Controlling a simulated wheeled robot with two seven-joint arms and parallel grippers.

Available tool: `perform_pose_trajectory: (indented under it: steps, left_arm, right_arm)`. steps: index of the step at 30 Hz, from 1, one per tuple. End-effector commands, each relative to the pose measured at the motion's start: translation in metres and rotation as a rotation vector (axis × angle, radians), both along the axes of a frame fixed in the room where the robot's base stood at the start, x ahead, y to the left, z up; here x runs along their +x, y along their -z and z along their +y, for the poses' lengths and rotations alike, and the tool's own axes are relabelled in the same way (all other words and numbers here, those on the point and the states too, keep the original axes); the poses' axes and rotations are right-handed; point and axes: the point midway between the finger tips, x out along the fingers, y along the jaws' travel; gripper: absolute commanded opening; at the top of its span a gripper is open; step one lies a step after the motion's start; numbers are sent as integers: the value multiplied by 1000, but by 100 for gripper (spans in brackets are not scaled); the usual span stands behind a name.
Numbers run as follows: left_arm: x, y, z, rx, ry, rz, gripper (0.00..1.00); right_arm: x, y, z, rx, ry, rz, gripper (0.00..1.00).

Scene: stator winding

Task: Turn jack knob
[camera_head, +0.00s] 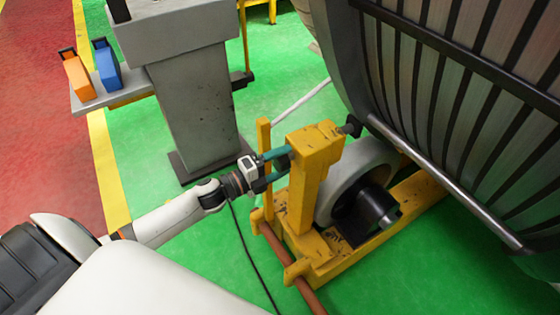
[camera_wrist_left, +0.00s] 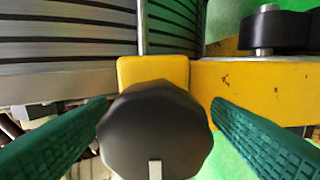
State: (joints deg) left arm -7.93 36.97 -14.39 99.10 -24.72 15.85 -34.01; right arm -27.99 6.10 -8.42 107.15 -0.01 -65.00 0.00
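The black faceted jack knob (camera_wrist_left: 155,130) fills the lower middle of the left wrist view, in front of a yellow post. In the head view that yellow jack post (camera_head: 312,165) stands beside the large ribbed stator, and the knob is mostly hidden by my gripper. My left gripper (camera_head: 274,168) is at the post's left side with its teal fingers pointing at it. In the left wrist view the fingers (camera_wrist_left: 161,105) are spread, one on each side of the knob, with a visible gap at the right finger. My right gripper is not in view.
The ribbed stator (camera_head: 450,90) takes up the upper right. A grey wheel (camera_head: 357,178) sits on the yellow base frame (camera_head: 370,245). A grey pillar (camera_head: 195,105) stands behind my left arm, with orange (camera_head: 78,77) and blue (camera_head: 107,65) items on its shelf. Green floor is open between.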

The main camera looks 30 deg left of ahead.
Motion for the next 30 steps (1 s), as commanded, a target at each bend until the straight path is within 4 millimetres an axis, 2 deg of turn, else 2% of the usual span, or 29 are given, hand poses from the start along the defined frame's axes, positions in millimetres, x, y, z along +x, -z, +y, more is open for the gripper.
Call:
perform_pose_trajectory:
  steps: [11, 15, 24, 30]
  left_arm:
    - [-5, -1, 4, -3, -1, -1, 73]
    - [-25, -1, 15, -2, -2, 2, 73]
    - [-79, -1, 47, -2, -1, 3, 73]
    - [-99, -1, 59, -4, -1, 0, 73]
  right_arm:
    - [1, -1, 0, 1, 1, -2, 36]
    - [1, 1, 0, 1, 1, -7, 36]
    - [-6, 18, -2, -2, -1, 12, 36]
    - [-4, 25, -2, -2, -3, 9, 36]
